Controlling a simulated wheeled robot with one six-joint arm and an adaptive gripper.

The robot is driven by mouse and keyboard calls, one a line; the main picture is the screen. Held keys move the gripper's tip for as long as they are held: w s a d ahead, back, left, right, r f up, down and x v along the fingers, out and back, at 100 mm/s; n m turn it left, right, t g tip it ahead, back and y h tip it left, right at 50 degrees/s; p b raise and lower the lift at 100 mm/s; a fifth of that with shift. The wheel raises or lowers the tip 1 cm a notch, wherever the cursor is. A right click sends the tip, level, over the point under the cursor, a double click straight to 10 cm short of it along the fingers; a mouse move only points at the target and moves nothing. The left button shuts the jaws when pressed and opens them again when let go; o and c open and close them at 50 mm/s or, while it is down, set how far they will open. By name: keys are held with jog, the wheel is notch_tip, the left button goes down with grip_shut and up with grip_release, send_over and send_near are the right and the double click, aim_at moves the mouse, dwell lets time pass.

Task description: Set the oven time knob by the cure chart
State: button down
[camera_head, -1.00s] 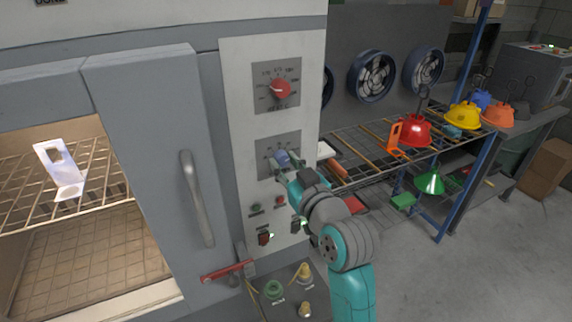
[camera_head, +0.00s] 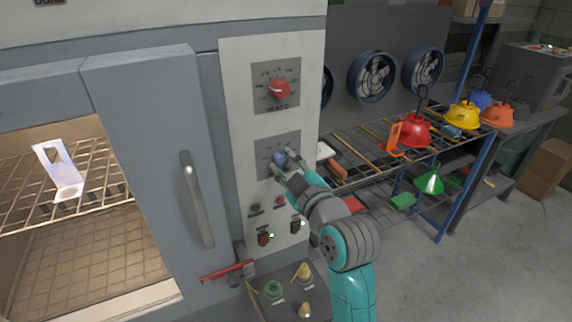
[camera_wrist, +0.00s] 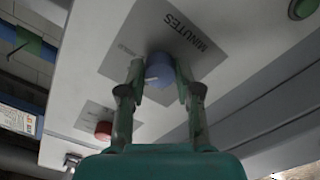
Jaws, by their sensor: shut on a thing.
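The blue time knob (camera_head: 279,159) sits on the lower grey dial plate (camera_head: 266,147) of the oven's control panel. In the wrist view the blue knob (camera_wrist: 159,68) is between my two fingers, beside the word MINUTES. My gripper (camera_head: 283,164) is shut on the knob, with a finger on either side; it also shows in the wrist view (camera_wrist: 159,80). The lower dial's marks are too small to read, and my gripper partly covers them. The red knob (camera_head: 279,89) is on the upper dial plate. I cannot make out a cure chart.
Below the dials are small buttons and switches (camera_head: 264,239). The oven door (camera_head: 150,150) with its long handle stands left of the panel, beside the lit oven chamber. A rack (camera_head: 345,165) with coloured hoods is at the right.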

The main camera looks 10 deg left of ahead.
dwell(0.4)
jog(key=c, duration=0.8)
grip_release()
jog(key=v, duration=1.2)
